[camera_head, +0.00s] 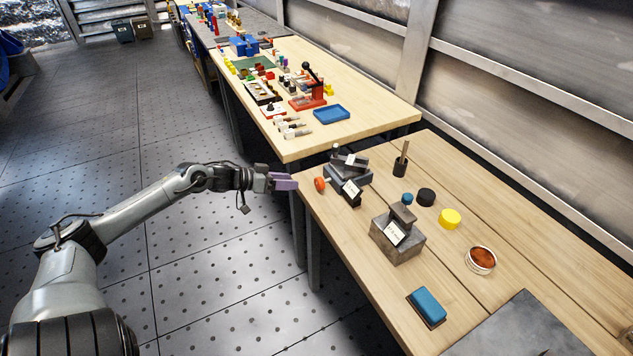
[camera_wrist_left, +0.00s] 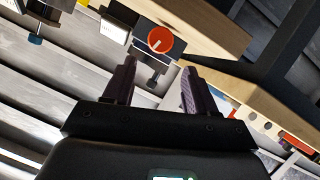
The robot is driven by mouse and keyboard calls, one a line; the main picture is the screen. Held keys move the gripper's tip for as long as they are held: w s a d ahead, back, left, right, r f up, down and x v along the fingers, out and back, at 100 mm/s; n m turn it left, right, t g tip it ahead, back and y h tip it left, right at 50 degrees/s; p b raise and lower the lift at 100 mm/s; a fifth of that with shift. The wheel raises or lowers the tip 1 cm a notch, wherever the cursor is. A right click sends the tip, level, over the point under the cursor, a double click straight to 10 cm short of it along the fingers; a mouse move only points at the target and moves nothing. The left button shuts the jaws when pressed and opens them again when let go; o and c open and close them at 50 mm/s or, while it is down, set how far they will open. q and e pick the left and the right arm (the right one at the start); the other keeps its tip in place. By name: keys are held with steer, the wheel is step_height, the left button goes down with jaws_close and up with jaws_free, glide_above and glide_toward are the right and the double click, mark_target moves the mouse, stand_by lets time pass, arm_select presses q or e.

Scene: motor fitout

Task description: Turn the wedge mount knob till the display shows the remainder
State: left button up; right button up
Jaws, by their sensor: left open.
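The wedge mount (camera_head: 347,172) is a dark block assembly near the left edge of the wooden table. Its orange-red round knob (camera_head: 319,184) faces my left gripper (camera_head: 284,182). A small dark stand with a white face (camera_head: 351,188), perhaps the display, stands beside it; its text is too small to read. My left gripper has purple-grey fingers and is open and empty, a short gap from the knob. In the left wrist view the knob (camera_wrist_left: 160,40) shows a pale line and lies just beyond the parted fingertips (camera_wrist_left: 159,66). My right gripper is not in view.
On the same table are a grey block with a white label (camera_head: 397,238), a blue block (camera_head: 427,306), a yellow cylinder (camera_head: 450,218), a black cylinder (camera_head: 426,197) and a round dish (camera_head: 481,260). Another table with a blue tray (camera_head: 331,114) stands behind. Open floor lies left.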

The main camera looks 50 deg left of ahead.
mark_target(317, 183)
arm_select(q)
steer(key=b+x, duration=0.4)
steer(key=x, duration=0.3)
steer(key=shift+w+f+b, duration=0.1)
steer(key=shift+b, duration=0.25)
steer(key=shift+b+x, duration=0.85)
steer(key=shift+x, duration=0.55)
steer(key=shift+w, duration=0.1)
steer(key=c, duration=0.8)
steer(key=shift+r+p, duration=0.25)
steer(key=shift+p, duration=0.05)
steer(key=m+y+p, duration=0.1)
steer(key=p, duration=0.9)
steer(key=shift+d+r, duration=0.15)
steer(key=shift+r, duration=0.05)
steer(key=m+y+p, duration=0.1)
steer(key=m+p, duration=0.1)
steer(key=p, duration=0.2)
steer(key=shift+d+f+y, duration=0.1)
steer(key=shift+d+y, duration=0.05)
steer(key=shift+y, duration=0.15)
steer(key=shift+f+m+y+p, duration=0.15)
steer(key=shift+m+y+p, duration=0.25)
steer(key=shift+m+p, duration=0.35)
